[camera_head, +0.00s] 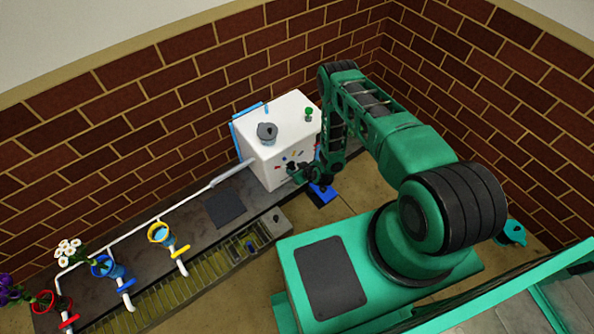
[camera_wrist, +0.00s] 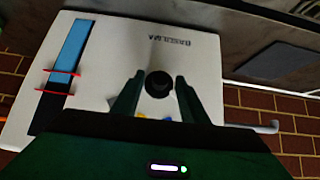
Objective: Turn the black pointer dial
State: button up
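The black pointer dial (camera_wrist: 159,84) is a round dark knob on the front of a white box (camera_head: 278,160). The wrist view shows it on the box's pale face (camera_wrist: 200,60), below some dark lettering. My gripper (camera_wrist: 158,88) is open, with one dark green finger on each side of the dial. A narrow gap seems to show between each finger and the knob. In the head view my gripper (camera_head: 299,172) is close to the box's front and covers the dial there. The direction of the dial's pointer cannot be made out.
A blue gauge strip with red marks (camera_wrist: 70,55) is beside the dial. A grey fitting (camera_head: 267,131) and a green knob (camera_head: 308,114) are on the box's top. A white pipe (camera_head: 140,228) runs left past coloured ring holders with flowers. Brick walls stand behind.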

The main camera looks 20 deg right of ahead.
jog(key=v, duration=1)
jog(key=shift+s+r, duration=0.15)
jog(key=shift+r, duration=0.05)
jog(key=shift+d, duration=0.1)
jog(key=w+d+r+g, duration=0.1)
jog(key=w+r, duration=0.3)
jog(key=r, duration=0.4)
jog(key=w+d+r+g, duration=0.1)
jog(key=w+r, duration=0.3)
jog(key=r, duration=0.5)
jog(key=s+d+r+m+g+h, duration=0.15)
jog(key=d+r, duration=0.25)
jog(key=r, duration=0.6)
jog(key=s+d+r+g, duration=0.1)
jog(key=s+d+r, duration=0.25)
jog(key=r, duration=0.75)
jog(key=s+d+r+m+g+h, duration=0.1)
jog(key=s+d+r+m+g, duration=0.35)
jog(key=s+r, duration=1)
jog(key=s+r+m, duration=0.1)
jog(key=s+r, duration=0.2)
jog(key=s, duration=0.4)
jog(key=s+d+r+m, duration=0.1)
jog(key=s+r, duration=0.2)
jog(key=s, duration=0.4)
jog(key=s+r+m, duration=0.2)
jog(key=s+r, duration=0.2)
jog(key=s, duration=0.3)
jog(key=shift+d, duration=0.2)
